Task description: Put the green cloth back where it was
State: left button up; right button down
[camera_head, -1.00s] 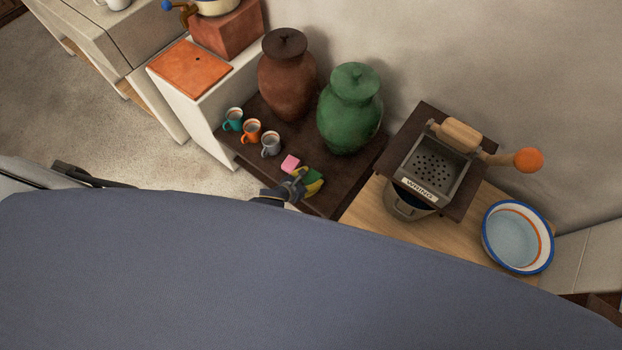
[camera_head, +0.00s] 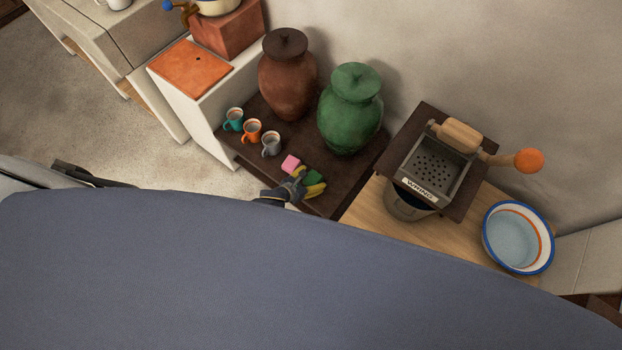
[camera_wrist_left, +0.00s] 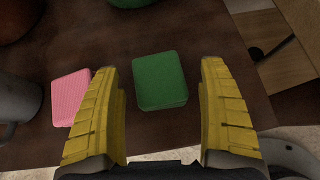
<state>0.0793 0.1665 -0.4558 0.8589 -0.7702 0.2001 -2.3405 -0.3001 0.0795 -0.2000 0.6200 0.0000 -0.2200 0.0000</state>
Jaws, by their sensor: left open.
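The green cloth (camera_wrist_left: 160,80) is a small folded green block lying on the dark brown shelf top (camera_head: 330,197). It also shows in the head view (camera_head: 314,176), partly covered by my left gripper (camera_head: 309,182). In the left wrist view my left gripper (camera_wrist_left: 163,75) is open, with its yellow fingers either side of the cloth and a gap on both sides. A pink folded cloth (camera_wrist_left: 68,97) lies left of the left finger, close to it; it also shows in the head view (camera_head: 290,163). My right gripper is not in view.
Teal (camera_head: 233,119), orange (camera_head: 251,131) and grey (camera_head: 271,144) mugs stand left of the cloths. A brown jar (camera_head: 287,80) and a green jar (camera_head: 350,110) stand behind. A wringer (camera_head: 437,165) and a blue-rimmed basin (camera_head: 518,237) are to the right.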

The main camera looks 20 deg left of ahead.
pick_arm(q)
jog(key=shift+r, duration=0.15)
jog(key=v, duration=1.2)
jog(key=s+a+f+n+g+y, duration=0.2)
jog(key=s+a+f+n, duration=0.2)
jog(key=s+f+n, duration=0.5)
jog(key=s+a+f+n+g+y, duration=0.15)
jog(key=s+a+f+n, duration=0.25)
jog(key=f+n, duration=0.45)
jog(key=s+d+f+n+g, duration=0.1)
jog(key=s+f+n, duration=0.3)
jog(key=s+n, duration=0.6)
jog(key=s+f+n+g+y, duration=0.1)
jog(key=s+f+n+g, duration=0.3)
jog(key=s+n, duration=0.6)
jog(key=s, duration=0.4)
jog(key=shift+s+d, duration=0.4)
jog(key=shift+f+y, duration=0.1)
jog(key=shift+y, duration=0.15)
